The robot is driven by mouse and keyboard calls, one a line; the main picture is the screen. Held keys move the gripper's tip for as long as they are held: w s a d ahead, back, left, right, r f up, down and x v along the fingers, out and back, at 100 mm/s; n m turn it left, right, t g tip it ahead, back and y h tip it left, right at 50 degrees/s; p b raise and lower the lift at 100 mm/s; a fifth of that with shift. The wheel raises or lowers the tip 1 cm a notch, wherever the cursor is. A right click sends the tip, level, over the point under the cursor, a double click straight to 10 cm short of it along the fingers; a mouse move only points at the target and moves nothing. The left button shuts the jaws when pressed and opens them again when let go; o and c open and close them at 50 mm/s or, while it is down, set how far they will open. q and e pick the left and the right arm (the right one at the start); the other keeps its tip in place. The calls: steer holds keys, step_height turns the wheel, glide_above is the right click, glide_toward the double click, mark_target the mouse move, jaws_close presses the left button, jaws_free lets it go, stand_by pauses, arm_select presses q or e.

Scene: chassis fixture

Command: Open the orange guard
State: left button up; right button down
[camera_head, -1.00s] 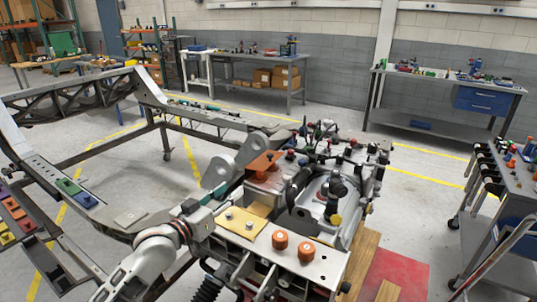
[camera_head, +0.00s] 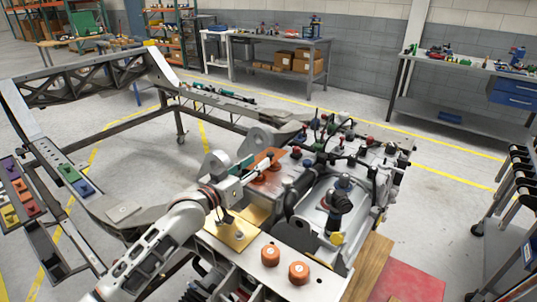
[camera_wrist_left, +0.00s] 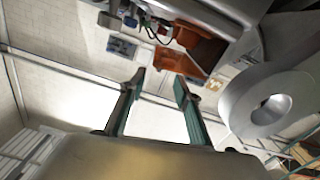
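The orange guard (camera_head: 266,167) sits on the chassis just beyond my left gripper in the head view, partly hidden by the gripper. In the left wrist view the guard (camera_wrist_left: 199,47) shows as an orange, box-like piece with a flat panel, just past the fingertips. My left gripper (camera_head: 247,163) reaches toward it from the left. In the left wrist view its two teal-sided fingers (camera_wrist_left: 159,80) are spread apart with nothing between them. I cannot tell whether a fingertip touches the guard. My right gripper is not in view.
A grey lug with a round hole (camera_wrist_left: 268,108) stands close beside the left fingers. Two orange round caps (camera_head: 284,264) sit on the front plate. A brass-coloured plate (camera_head: 236,234) lies under my left wrist. Hoses and coloured fittings (camera_head: 335,135) crowd the engine beyond.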

mark_target(265, 155)
arm_select(q)
steer(key=shift+x, duration=2.9)
jaws_close()
